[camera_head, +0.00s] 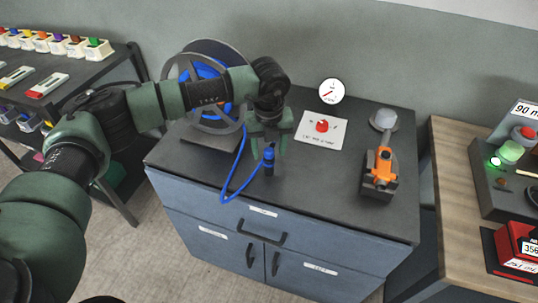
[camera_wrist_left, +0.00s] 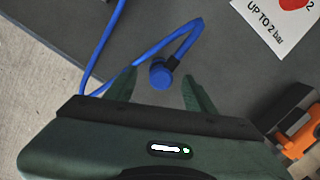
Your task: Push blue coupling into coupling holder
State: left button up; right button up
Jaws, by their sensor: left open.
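The blue coupling (camera_head: 269,154) is at the end of a blue hose, near the front middle of the cabinet top. In the left wrist view the round blue end of the coupling (camera_wrist_left: 160,75) shows between the fingertips, with a small dark piece beside it. My left gripper (camera_head: 268,150) points down over the coupling. Its fingers (camera_wrist_left: 158,88) are open, with gaps on both sides of the coupling. A dark piece shows under the coupling in the head view; I cannot tell whether it is the coupling holder. My right gripper is not in view.
A hose reel (camera_head: 205,75) stands at the back left, behind my left arm.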

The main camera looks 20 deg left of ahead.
pick_arm(q)
jog(key=r, duration=0.3)
jog(key=r+b, duration=0.1)
jog(key=r, duration=0.1)
jog(key=shift+s, duration=0.25)
